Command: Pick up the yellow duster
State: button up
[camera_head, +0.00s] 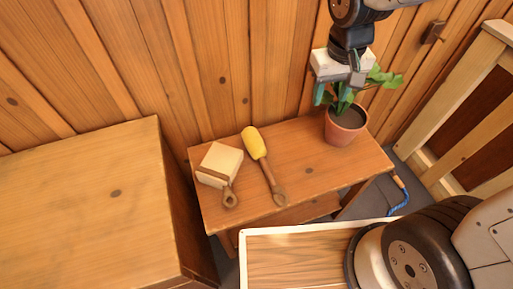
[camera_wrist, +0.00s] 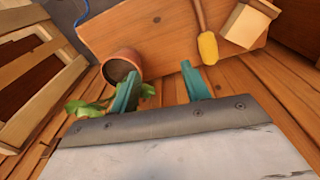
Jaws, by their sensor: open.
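The yellow duster (camera_head: 255,144) lies on a small wooden table (camera_head: 300,142), its brown handle pointing toward the table's front edge. In the wrist view its yellow head (camera_wrist: 208,48) shows at upper right, with the handle running up to the top edge. My gripper (camera_head: 338,92) is above the back right of the table, in front of the potted plant in the head view, apart from the duster. Its two teal fingers (camera_wrist: 160,85) are spread with nothing between them.
A cream block-shaped brush (camera_head: 221,158) with a brown handle lies left of the duster. A potted plant (camera_head: 345,128) stands at the table's back right, close to my gripper in view. A larger wooden cabinet (camera_head: 80,200) stands at left. A plank wall (camera_head: 200,60) is behind.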

jog(key=w+a+f+n, duration=0.15)
jog(key=a+f, duration=0.25)
jog(key=f, duration=0.4)
jog(key=w+a+f, duration=0.3)
jog(key=a+f, duration=0.2)
jog(key=f, duration=0.2)
send_over(263, 160)
jog(key=shift+n+g, duration=0.3)
jog(key=shift+n, duration=0.15)
jog(key=f, duration=1)
jog(key=shift+s+d+f, duration=0.1)
jog(key=shift+d+f, duration=0.1)
jog(key=shift+f, duration=0.2)
notch_tip(263, 160, down, 8)
jog(key=shift+a+r, duration=0.15)
jog(key=shift+r, duration=0.05)
grip_shut()
